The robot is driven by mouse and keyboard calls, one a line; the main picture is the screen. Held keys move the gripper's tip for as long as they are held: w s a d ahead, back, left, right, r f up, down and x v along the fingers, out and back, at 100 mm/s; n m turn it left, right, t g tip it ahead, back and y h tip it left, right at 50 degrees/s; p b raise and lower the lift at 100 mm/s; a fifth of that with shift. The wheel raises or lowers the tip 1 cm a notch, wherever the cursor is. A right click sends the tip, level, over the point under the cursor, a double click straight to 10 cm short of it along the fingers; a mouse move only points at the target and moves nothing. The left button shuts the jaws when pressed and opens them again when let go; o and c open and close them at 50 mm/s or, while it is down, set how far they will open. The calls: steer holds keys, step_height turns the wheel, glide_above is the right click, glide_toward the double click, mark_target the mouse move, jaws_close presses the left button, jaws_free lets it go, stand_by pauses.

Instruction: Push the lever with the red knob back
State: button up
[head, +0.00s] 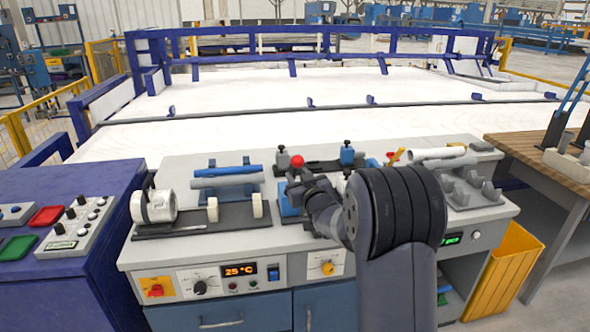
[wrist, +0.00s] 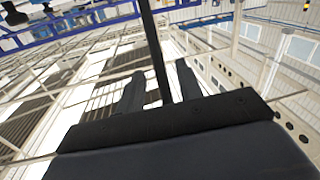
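The red knob (head: 297,161) shows in the head view at the middle of the workbench, just above my gripper. The lever's shaft below it is mostly hidden by my gripper in that view. My gripper (head: 294,188) is at the lever, low and close to the knob. In the wrist view, my gripper's two fingers (wrist: 158,88) stand apart. A thin dark rod (wrist: 155,45), apparently the lever's shaft, runs up between them, with light gaps showing on both sides. The knob is not seen in the wrist view.
Left of the lever, a blue pipe (head: 235,170) and a grey pipe (head: 227,182) lie on a rack beside a white roll (head: 154,206). Pale pipes (head: 440,154) lie farther right. My arm hides part of the bench.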

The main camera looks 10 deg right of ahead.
mark_target(296, 173)
steer(key=shift+w+a, duration=0.15)
steer(key=shift+w, duration=0.65)
steer(key=shift+w+a, duration=0.1)
steer(key=shift+w, duration=0.65)
steer(key=shift+c, duration=0.2)
jaws_close()
